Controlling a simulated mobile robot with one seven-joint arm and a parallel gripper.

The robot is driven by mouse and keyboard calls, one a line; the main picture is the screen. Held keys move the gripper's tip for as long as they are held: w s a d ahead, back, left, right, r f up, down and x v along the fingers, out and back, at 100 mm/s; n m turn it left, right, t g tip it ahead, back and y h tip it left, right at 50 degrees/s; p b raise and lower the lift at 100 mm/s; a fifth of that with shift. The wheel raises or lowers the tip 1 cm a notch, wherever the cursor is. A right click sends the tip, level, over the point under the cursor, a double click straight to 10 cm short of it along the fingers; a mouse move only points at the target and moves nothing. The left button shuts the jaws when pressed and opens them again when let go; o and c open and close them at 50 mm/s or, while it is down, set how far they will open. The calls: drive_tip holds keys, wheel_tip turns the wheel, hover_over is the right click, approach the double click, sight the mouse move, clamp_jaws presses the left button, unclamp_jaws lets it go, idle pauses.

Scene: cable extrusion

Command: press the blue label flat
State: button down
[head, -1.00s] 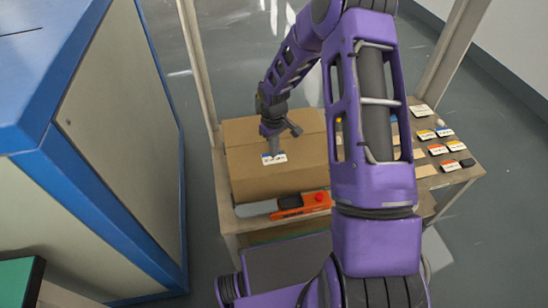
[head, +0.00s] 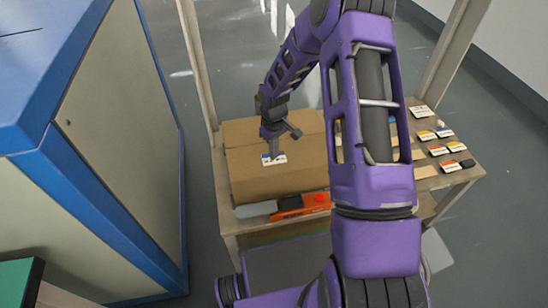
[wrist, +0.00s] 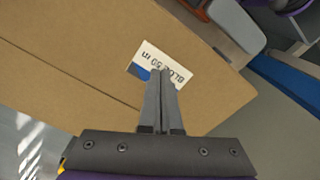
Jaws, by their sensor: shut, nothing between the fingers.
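The blue label, white with a blue part and dark print (wrist: 168,66), lies on top of the cardboard box (wrist: 80,60). In the head view the label (head: 280,159) sits on the box top (head: 245,140) near its front edge. My gripper (wrist: 160,72) is shut and empty. Its fingertips are at the label's edge in the wrist view and cover a small part of it. In the head view my gripper (head: 275,157) points down at the label. I cannot tell whether the tips touch it or whether the label is fully flat.
The box stands on a wooden bench. Several small labelled pieces (head: 440,140) lie at the right of the bench. A blue-edged cabinet (head: 120,150) stands at the left.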

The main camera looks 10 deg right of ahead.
wheel_tip(320, 180, up, 8)
drive_tip(key=p, duration=0.5)
drive_tip(key=shift+f, duration=0.15)
wheel_tip(320, 180, down, 6)
drive_tip(key=t+y+b, duration=0.1)
drive_tip(key=t+b, duration=0.1)
drive_tip(key=b, duration=0.3)
drive_tip(key=shift+f+b, duration=0.2)
drive_tip(key=shift+b, duration=0.15)
drive_tip(key=shift+f, duration=0.75)
idle(2.0)
idle(0.5)
